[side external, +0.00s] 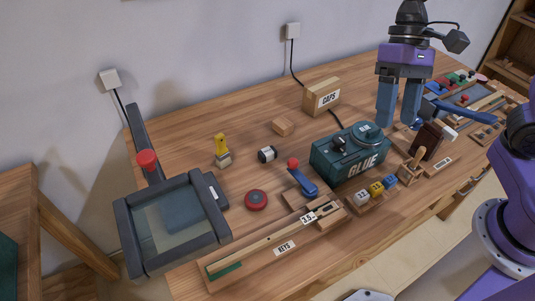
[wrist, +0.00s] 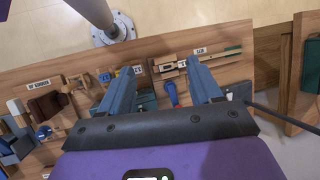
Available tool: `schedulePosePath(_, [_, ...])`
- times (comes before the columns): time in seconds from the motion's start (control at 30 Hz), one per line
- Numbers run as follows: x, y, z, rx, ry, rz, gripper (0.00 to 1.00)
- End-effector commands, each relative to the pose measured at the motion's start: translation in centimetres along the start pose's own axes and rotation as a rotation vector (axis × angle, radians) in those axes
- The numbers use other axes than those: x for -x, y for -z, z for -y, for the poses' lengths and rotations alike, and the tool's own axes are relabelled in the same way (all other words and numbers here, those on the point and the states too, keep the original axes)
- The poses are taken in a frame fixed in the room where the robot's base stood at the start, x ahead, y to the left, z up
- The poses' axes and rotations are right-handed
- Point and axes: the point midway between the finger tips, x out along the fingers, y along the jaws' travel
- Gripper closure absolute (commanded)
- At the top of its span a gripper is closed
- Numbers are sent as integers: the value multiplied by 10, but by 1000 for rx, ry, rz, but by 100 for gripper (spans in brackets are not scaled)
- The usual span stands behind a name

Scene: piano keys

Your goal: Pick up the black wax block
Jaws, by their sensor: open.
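My gripper (side external: 397,118) is open, pointing down above the right half of the bench, with nothing between its fingers. In the wrist view its two blue fingers (wrist: 159,70) are spread over the bench. A dark brown-black block (side external: 428,140) stands right of the GLUE box, below and right of my gripper; a dark block also shows at the left of the wrist view (wrist: 47,105). It is the darkest block I see, but I cannot tell whether it is wax. Small coloured pieces (side external: 444,84) lie at the far right end.
The teal GLUE box (side external: 345,150) stands just left of my gripper. A CAPS box (side external: 322,96) is behind it. A KEYS rail (side external: 270,240) and small labelled cubes (side external: 376,189) line the front. A dark framed press (side external: 172,222) fills the left end.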

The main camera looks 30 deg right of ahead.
Motion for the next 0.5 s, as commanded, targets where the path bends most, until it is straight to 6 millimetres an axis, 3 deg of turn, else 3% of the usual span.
schedulePosePath(0.27, [28, 77, 17, -461, 263, 119, 36])
schedulePosePath(0.5, [60, 150, 8, -816, 518, 233, 36])
